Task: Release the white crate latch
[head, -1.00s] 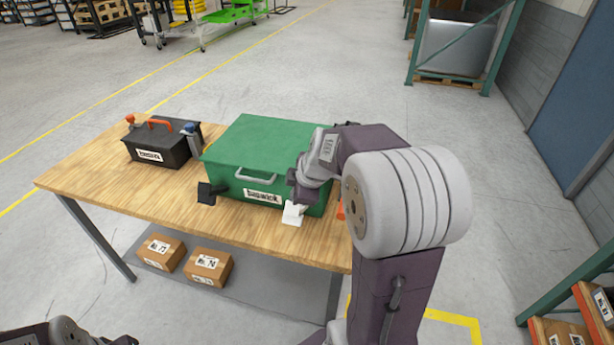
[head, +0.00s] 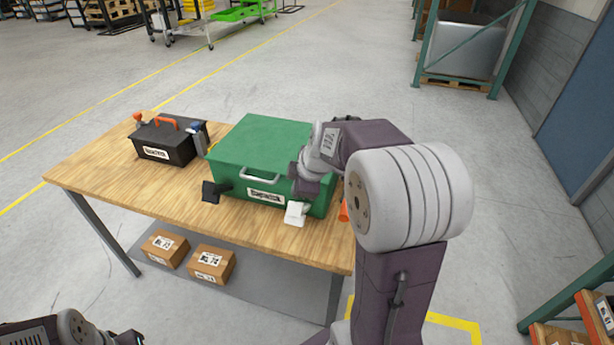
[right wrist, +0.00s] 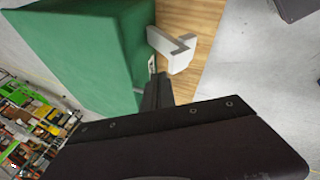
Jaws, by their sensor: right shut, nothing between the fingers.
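The green crate (head: 262,147) sits on the wooden table with its lid down. The white latch (head: 297,212) sticks out low at the right of its front wall; it also shows in the right wrist view (right wrist: 176,50) as a bent white piece. My right gripper (head: 302,184) is just above and beside this latch. In the right wrist view my right gripper (right wrist: 156,80) is shut and empty, its tips close to the latch's base; whether they touch it I cannot tell. My left gripper (head: 130,338) is only partly in view at the bottom left, away from the crate.
A black latch (head: 213,191) sticks out at the crate's front left, a blue one (head: 197,137) stands at its left side, and an orange piece (head: 343,211) shows at its right. A black toolbox (head: 168,143) stands on the left. The table (head: 150,190) is bare in front.

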